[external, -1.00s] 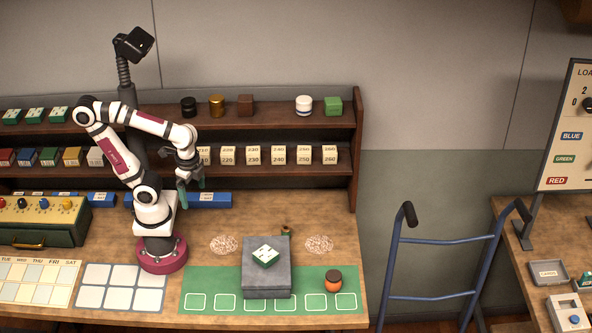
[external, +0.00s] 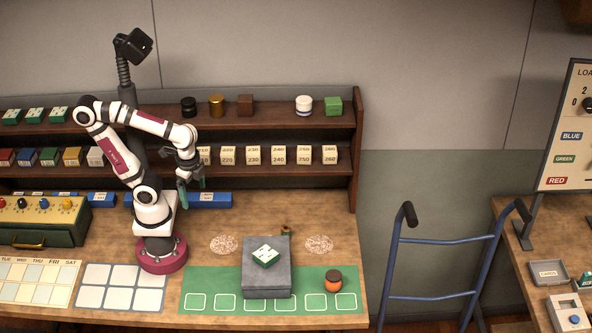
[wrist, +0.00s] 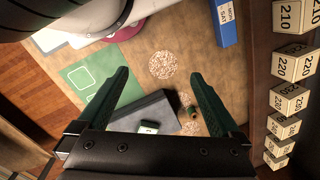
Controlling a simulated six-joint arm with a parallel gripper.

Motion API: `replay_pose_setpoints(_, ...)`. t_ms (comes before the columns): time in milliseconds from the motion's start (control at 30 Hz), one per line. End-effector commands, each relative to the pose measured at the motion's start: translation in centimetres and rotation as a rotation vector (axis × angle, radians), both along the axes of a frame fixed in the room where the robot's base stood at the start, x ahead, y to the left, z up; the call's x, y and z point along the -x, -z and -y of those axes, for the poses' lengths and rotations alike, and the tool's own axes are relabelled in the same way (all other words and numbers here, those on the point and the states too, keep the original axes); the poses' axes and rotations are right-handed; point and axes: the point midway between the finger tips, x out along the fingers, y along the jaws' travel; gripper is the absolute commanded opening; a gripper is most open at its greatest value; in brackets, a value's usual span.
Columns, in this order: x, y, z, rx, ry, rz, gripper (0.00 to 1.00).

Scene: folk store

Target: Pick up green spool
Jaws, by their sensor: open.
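A small dark green and brownish thing (wrist: 190,107), which looks like the green spool, is on the table beside the grey block (wrist: 155,110). In the external view this small thing (external: 287,230) shows just behind the grey block (external: 267,285), partly hidden by it; its exact shape is too small to tell. My gripper (external: 190,184) is up by the shelf, left of the block and well above the table. In the wrist view my gripper (wrist: 158,73) has its fingers wide apart with nothing between them. The small thing lies near the right finger in that picture.
A green-topped white box (external: 265,256) lies on the grey block. An orange-brown jar (external: 333,281) stands on the green mat (external: 215,284). Shelves with number blocks (external: 253,155) rise behind. Two speckled round patches (external: 319,244) lie flat on the table.

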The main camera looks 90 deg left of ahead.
Motion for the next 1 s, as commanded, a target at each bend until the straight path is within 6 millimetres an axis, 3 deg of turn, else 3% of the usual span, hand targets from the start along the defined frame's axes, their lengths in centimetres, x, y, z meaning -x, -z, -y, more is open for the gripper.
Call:
replay_pose_setpoints(367,0.0,0.0,0.0,0.000,0.000,0.000,1.00)
replay_pose_setpoints(500,0.0,0.0,0.0,0.000,0.000,0.000,0.78)
replay_pose_setpoints(767,-0.1,0.0,0.0,-0.001,-0.007,0.002,0.78)
replay_pose_setpoints(867,-2.6,0.9,-0.5,-0.004,-0.175,0.074,0.78)
replay_pose_setpoints(967,-9.2,3.4,-2.1,0.028,-0.587,0.275,0.78)
replay_pose_setpoints(1000,-12.4,4.7,-2.9,0.071,-0.780,0.376,0.78)
